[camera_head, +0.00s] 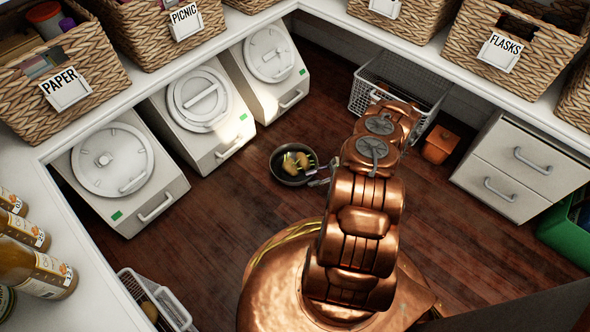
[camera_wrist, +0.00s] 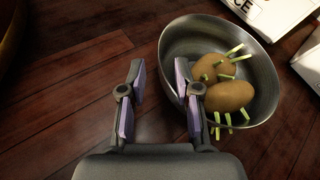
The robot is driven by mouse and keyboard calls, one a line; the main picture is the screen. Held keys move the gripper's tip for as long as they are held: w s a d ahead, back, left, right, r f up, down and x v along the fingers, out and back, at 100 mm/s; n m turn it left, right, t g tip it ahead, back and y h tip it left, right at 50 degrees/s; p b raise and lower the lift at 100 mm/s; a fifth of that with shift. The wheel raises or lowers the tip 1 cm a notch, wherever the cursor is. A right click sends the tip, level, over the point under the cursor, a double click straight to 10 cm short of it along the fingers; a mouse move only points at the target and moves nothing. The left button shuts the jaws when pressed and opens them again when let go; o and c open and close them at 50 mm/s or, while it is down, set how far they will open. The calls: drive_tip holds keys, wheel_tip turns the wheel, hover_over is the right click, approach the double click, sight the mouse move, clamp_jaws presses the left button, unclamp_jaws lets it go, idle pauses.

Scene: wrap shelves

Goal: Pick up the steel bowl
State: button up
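The steel bowl (camera_head: 278,168) sits on the dark wooden floor in the head view, just left of my gripper (camera_head: 322,178). In the wrist view, the bowl (camera_wrist: 195,40) is at the upper right and holds two brown potatoes (camera_wrist: 230,96) with green sprout-like sticks. My gripper (camera_wrist: 160,74) is open, its two fingers apart with nothing held between them. The left finger is outside the bowl over bare floor. The right finger overlaps the bowl's left rim; I cannot tell whether it touches the bowl.
White bins with round lids (camera_head: 202,100) stand along the left and back. A wire basket (camera_head: 385,88) and a drawer unit (camera_head: 510,165) stand at the right. A white counter (camera_head: 100,30) with woven baskets runs above. Floor left of the bowl is clear.

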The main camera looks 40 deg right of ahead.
sight(299, 182)
drive_tip(key=b+x, duration=0.3)
drive_tip(key=x, duration=0.2)
drive_tip(key=shift+w+d+f, duration=0.1)
drive_tip(key=shift+f, duration=0.15)
drive_tip(key=shift+w+a, duration=0.15)
drive_tip(key=shift+a, duration=0.2)
drive_tip(key=shift+c, duration=0.2)
clamp_jaws()
